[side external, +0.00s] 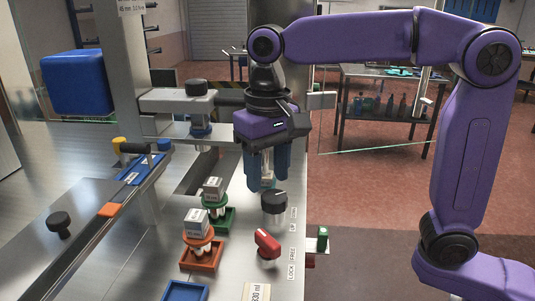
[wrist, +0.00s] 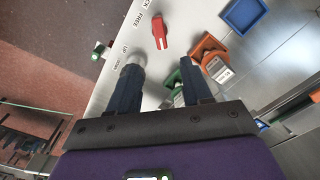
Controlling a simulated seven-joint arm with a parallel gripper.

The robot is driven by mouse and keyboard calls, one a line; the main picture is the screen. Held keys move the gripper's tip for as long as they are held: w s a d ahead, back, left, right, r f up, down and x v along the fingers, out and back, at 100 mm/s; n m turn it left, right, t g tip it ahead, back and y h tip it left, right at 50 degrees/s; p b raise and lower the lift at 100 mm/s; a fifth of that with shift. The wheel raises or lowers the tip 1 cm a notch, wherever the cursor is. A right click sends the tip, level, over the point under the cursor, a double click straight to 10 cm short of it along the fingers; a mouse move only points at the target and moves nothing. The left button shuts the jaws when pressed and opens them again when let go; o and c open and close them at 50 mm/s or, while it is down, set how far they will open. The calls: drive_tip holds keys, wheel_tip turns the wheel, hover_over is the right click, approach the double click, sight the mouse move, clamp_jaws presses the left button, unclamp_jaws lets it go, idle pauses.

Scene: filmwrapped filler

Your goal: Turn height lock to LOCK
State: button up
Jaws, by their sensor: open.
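The height lock is a red lever knob (side external: 267,243) on the steel bench top, beside the printed LOCK and FREE label (side external: 291,263). It also shows in the wrist view (wrist: 160,33), near the top centre. I cannot tell for certain which word the lever points to. My gripper (side external: 268,184) is open and empty, pointing down above the bench behind the lever, near the black knob with the UP/DOWN label (side external: 292,218). In the wrist view my gripper (wrist: 160,76) has its fingers spread, with the lever beyond their tips and apart from them.
The black round knob (side external: 273,204) stands just below my fingers. Orange (side external: 201,258) and green (side external: 217,222) trays with small stands and grey boxes sit left of the lever. A blue tray (side external: 185,291) lies at the front. A small green button (side external: 323,233) is at the right edge.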

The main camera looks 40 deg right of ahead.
drive_tip(key=shift+r, duration=1.4)
drive_tip(key=s+d+f+n, duration=1.2)
drive_tip(key=s+d+f, duration=0.4)
drive_tip(key=s+d, duration=0.2)
drive_tip(key=shift+s+d+f+n, duration=0.15)
drive_tip(key=shift+s+d+n, duration=0.25)
drive_tip(key=shift+s, duration=0.8)
